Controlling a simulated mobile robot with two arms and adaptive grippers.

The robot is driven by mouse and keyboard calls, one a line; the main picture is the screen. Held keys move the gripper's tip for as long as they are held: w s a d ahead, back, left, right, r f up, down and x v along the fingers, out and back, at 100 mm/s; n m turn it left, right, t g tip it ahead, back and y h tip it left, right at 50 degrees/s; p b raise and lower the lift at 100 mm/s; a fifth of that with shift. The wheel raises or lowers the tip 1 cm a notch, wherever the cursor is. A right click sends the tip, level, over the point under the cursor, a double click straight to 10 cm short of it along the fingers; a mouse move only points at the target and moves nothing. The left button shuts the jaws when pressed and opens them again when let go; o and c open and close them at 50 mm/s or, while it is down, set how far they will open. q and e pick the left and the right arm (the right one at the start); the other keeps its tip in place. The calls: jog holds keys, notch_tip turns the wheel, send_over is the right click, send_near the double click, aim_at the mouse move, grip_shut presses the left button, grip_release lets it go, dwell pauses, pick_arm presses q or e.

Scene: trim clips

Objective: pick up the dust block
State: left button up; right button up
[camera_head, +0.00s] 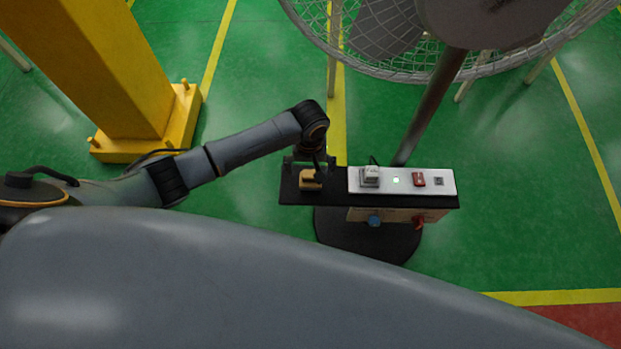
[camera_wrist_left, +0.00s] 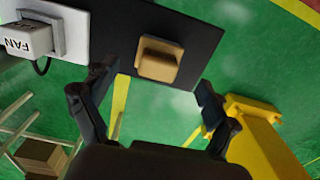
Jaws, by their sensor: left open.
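The dust block (camera_head: 310,180) is a small tan block with a raised top. It sits on the left end of a black shelf plate (camera_head: 330,199). In the left wrist view the dust block (camera_wrist_left: 158,60) lies ahead of the fingers on the black plate (camera_wrist_left: 120,25). My left gripper (camera_head: 309,165) is at the block's far side in the head view. In the left wrist view my left gripper (camera_wrist_left: 150,88) is open, its fingers spread wide, with nothing between them. My right gripper is not in view.
A white panel (camera_head: 403,188) with a grey FAN switch (camera_head: 369,176) and a red switch (camera_head: 418,179) is right of the block. A large fan (camera_head: 400,30) stands behind. A yellow post (camera_head: 110,70) is at the left. Green floor surrounds the stand.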

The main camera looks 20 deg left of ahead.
aim_at(310, 173)
pick_arm(q)
notch_tip(310, 173, down, 5)
jog(key=shift+w+r, duration=0.1)
jog(key=shift+w, duration=0.05)
jog(key=c, duration=1.3)
